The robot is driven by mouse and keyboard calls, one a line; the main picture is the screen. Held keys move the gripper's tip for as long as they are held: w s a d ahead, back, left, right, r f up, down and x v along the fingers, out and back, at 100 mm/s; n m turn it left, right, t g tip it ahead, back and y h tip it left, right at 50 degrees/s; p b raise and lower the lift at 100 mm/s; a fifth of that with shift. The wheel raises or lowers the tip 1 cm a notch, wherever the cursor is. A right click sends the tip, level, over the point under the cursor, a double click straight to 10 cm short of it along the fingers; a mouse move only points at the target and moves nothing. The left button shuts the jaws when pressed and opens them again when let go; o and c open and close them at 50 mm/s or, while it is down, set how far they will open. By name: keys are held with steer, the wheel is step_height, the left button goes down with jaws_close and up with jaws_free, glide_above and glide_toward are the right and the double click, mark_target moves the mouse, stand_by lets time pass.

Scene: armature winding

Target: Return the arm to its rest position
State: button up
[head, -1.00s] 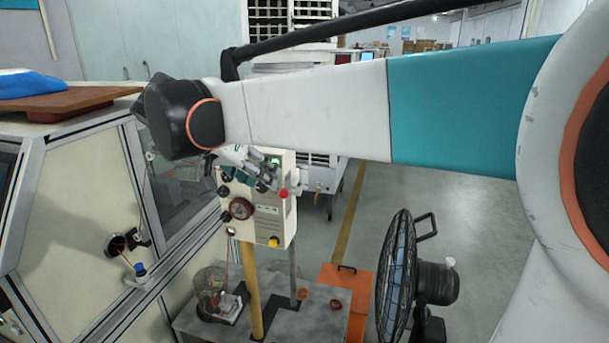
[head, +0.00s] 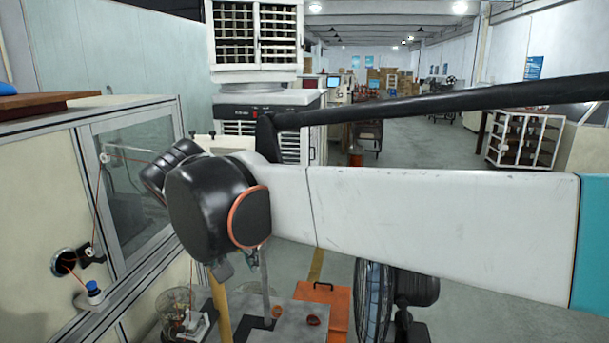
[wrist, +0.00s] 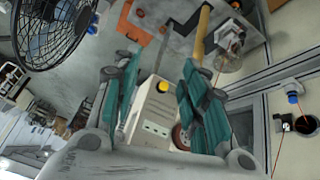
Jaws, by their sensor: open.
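My arm (head: 430,225), white with a teal section, stretches across the head view from the right edge to a black wrist joint at centre left. My gripper (wrist: 163,68) shows in the wrist view with its two teal and grey fingers apart and nothing between them. In the head view it is mostly hidden behind the wrist joint. A cream control box (wrist: 153,118) with a yellow button is seen beyond the fingers, apart from them as far as I can tell. In the head view that box is largely hidden by my arm.
A framed machine cabinet (head: 40,190) with a glass window stands at the left. A black fan (head: 375,300) and an orange box (head: 328,300) stand below my arm. A grey work table (head: 290,330) holds a wire basket (head: 178,305). Open floor lies at the right.

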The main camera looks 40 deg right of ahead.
steer(key=s+a+f+n+t+y+b, duration=0.1)
steer(key=s+a+f+n+b, duration=0.1)
steer(key=f, duration=0.6)
steer(key=s+a+f+n+t+y+b, duration=0.1)
steer(key=s+a+f+n+y+b, duration=0.1)
steer(key=s+f+b, duration=0.2)
steer(key=s+a+f+n+t+y+b, duration=0.1)
steer(key=s+f+b, duration=0.3)
steer(key=f, duration=0.9)
steer(key=a+n+b, duration=0.1)
steer(key=b, duration=0.2)
steer(key=shift+n+y, duration=0.4)
